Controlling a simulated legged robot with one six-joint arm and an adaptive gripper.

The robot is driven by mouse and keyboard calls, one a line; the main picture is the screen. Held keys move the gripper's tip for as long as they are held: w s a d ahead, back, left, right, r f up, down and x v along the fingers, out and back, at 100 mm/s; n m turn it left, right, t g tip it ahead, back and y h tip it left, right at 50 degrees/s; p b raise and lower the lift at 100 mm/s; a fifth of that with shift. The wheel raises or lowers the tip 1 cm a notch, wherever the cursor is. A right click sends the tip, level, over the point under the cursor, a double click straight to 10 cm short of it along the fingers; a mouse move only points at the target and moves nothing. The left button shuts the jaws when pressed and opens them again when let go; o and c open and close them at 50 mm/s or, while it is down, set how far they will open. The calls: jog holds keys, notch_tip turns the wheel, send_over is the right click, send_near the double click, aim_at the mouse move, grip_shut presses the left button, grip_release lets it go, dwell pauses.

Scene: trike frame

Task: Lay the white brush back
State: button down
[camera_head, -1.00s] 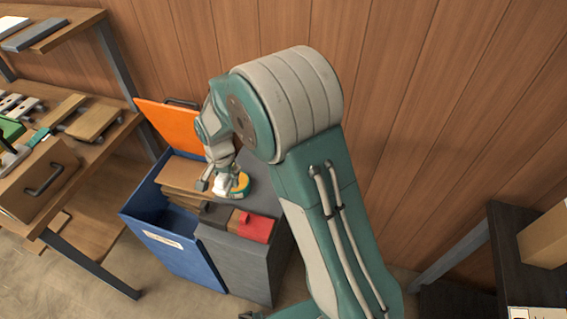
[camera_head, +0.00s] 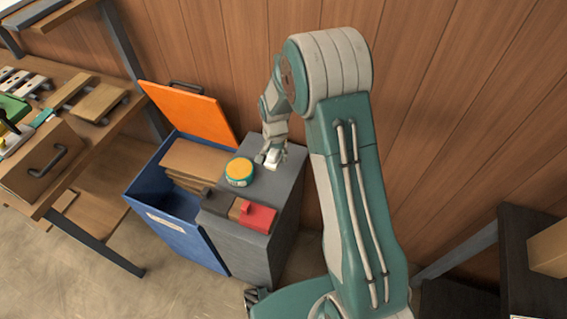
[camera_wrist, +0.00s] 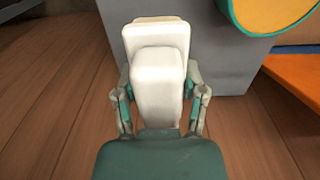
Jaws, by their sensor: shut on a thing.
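The white brush (camera_wrist: 157,75) is between the fingers of my gripper (camera_wrist: 158,98), which is shut on it. In the wrist view the brush points away from the palm, its far end against the grey of the cabinet. In the head view my gripper (camera_head: 271,156) is low over the back of the grey cabinet top (camera_head: 283,185), near the wall; a bit of white shows at its tip. I cannot tell whether the brush touches the top. The round yellow and teal tin (camera_head: 239,171) stands to its left, apart from it.
A blue bin (camera_head: 180,236) with an open orange lid (camera_head: 186,110) and brown boards stands left of the cabinet. A red block (camera_head: 257,217) and dark blocks lie on the cabinet's front edge. A wooden workbench (camera_head: 98,175) stands at left. The wood wall is close behind.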

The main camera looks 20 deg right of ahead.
aim_at(283, 168)
jog(key=shift+w+d+f, duration=0.25)
jog(key=shift+d+f, duration=0.65)
jog(key=shift+f, duration=0.15)
jog(key=shift+w+d+f, duration=0.1)
jog(key=shift+f, duration=0.4)
notch_tip(283, 168, down, 3)
jog(key=shift+r, duration=0.2)
jog(key=shift+d+f, duration=0.1)
jog(key=shift+f, duration=0.25)
jog(key=shift+d, duration=0.15)
jog(key=shift+c, duration=0.8)
grip_release()
